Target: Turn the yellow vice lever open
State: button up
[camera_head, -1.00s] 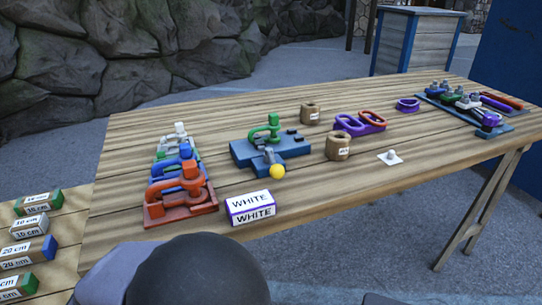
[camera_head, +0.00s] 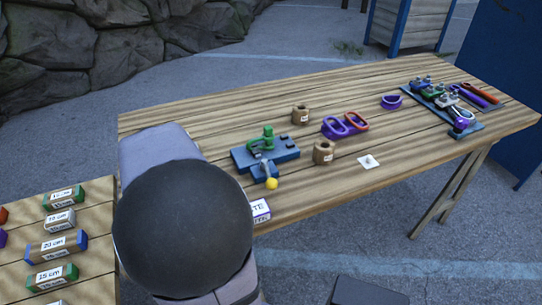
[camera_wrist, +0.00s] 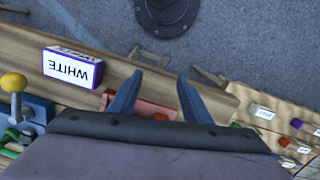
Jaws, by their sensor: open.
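The yellow ball end of the vice lever (camera_head: 271,183) sticks out at the front of the blue vice (camera_head: 285,153), with a green clamp (camera_head: 268,139) on top. In the wrist view the yellow ball (camera_wrist: 13,82) is at the far left edge, with part of the blue vice (camera_wrist: 38,108) below it. My gripper (camera_wrist: 158,80) is open, with nothing between its fingers. It is well to the right of the ball in that view. In the head view my own arm hides the gripper.
A box labelled WHITE (camera_wrist: 72,68) lies between the ball and my fingers in the wrist view. A red object (camera_wrist: 150,110) shows partly behind the fingers. Brown cups (camera_head: 323,152), purple and red rings (camera_head: 345,124) and a tool rack (camera_head: 450,105) are farther right.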

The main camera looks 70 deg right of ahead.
jog(key=s+d+r+n+h+p, duration=0.1)
jog(key=s+d+r+p, duration=0.15)
jog(key=d+p, duration=0.2)
jog(key=s+d+r+p, duration=0.1)
jog(key=d+r+p, duration=0.2)
jog(key=d, duration=0.3)
notch_tip(320, 180, up, 3)
jog(key=n+h+p, duration=0.1)
jog(key=n+p, duration=0.1)
jog(key=p, duration=0.5)
send_over(272, 181)
jog(key=a, duration=0.1)
jog(key=shift+d+f, duration=0.25)
jog(key=shift+f, duration=1.45)
jog(key=shift+d+f, duration=0.2)
jog(key=shift+f, duration=1.5)
grip_shut()
